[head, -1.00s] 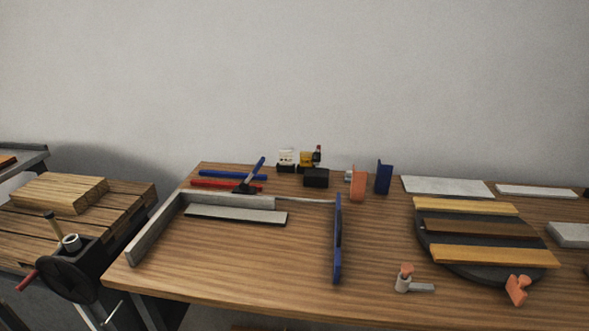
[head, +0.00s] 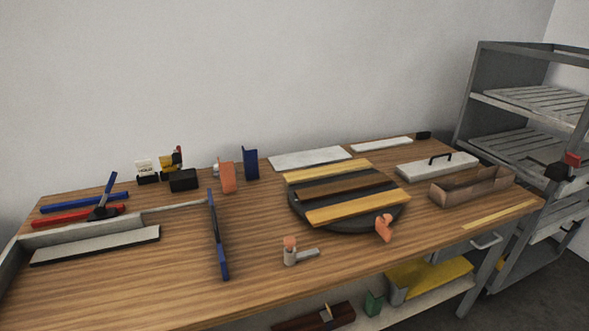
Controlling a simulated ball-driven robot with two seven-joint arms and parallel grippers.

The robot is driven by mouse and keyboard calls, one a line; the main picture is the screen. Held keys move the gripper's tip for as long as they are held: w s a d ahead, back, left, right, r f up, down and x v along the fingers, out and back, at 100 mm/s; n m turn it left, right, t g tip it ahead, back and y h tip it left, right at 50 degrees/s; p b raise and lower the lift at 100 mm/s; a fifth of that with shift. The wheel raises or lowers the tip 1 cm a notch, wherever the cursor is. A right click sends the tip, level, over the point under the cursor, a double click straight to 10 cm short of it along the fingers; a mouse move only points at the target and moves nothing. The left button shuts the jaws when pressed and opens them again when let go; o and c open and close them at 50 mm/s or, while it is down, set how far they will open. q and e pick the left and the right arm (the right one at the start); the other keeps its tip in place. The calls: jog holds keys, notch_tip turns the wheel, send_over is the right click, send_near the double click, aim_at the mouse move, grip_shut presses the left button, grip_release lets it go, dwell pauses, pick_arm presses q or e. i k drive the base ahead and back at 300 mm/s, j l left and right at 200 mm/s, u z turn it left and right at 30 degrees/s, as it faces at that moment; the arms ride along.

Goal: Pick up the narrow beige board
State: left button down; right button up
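Several long boards are in the head view, and I cannot tell for certain which is the narrow beige board. A thin pale yellow-beige strip (head: 498,215) lies flat near the bench's right front edge. A pale grey-beige board (head: 95,245) lies at the left inside a grey angled fence (head: 75,235). Two yellow-tan boards, one at the back (head: 328,171) and one at the front (head: 357,206), lie on a dark round disc (head: 300,213) with a brown board (head: 345,188) between them. Neither of my grippers is in view.
On the wooden bench (head: 160,290) stand a blue upright bar (head: 217,235), a grey clamp-like piece (head: 291,256), an orange piece (head: 384,228) and a brown open trough (head: 470,188). A grey shelf rack (head: 490,75) stands at the right. The front left bench is bare.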

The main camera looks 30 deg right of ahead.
aim_at(319, 217)
jog(key=z, duration=1.25)
jog(key=i+l+u, duration=0.2)
jog(key=i+u, duration=0.25)
